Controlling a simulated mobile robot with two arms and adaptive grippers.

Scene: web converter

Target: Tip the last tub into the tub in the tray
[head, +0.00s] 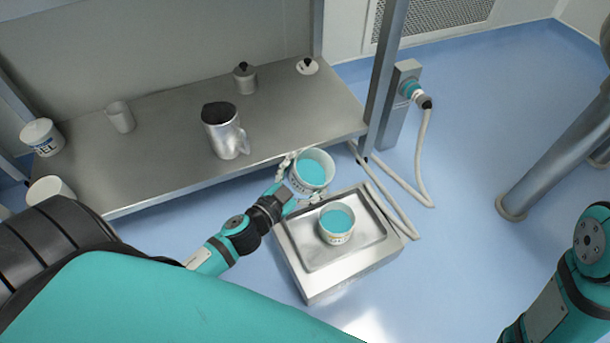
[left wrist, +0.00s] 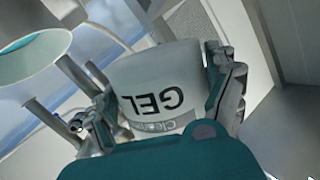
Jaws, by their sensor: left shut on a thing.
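My left gripper (head: 297,184) is shut on a white tub (head: 319,190) filled with teal gel, its fingers on either side of the wall. The held tub is just behind and left of the tub in the tray, above the tray's back edge. I cannot tell its exact tilt. In the left wrist view the held tub (left wrist: 155,88) shows upside-down GEL lettering between the fingers. The tub in the tray (head: 337,237) is white, upright and also holds teal gel. The metal tray (head: 312,262) sits on a low box-shaped stand. My right gripper is out of view.
A steel bench (head: 168,158) behind carries a metal jug (head: 226,138), a beaker (head: 121,117), a lidded pot (head: 244,79) and a GEL tub (head: 42,136). A post with a hose (head: 425,160) stands right of the bench. Blue floor right of the tray is clear.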

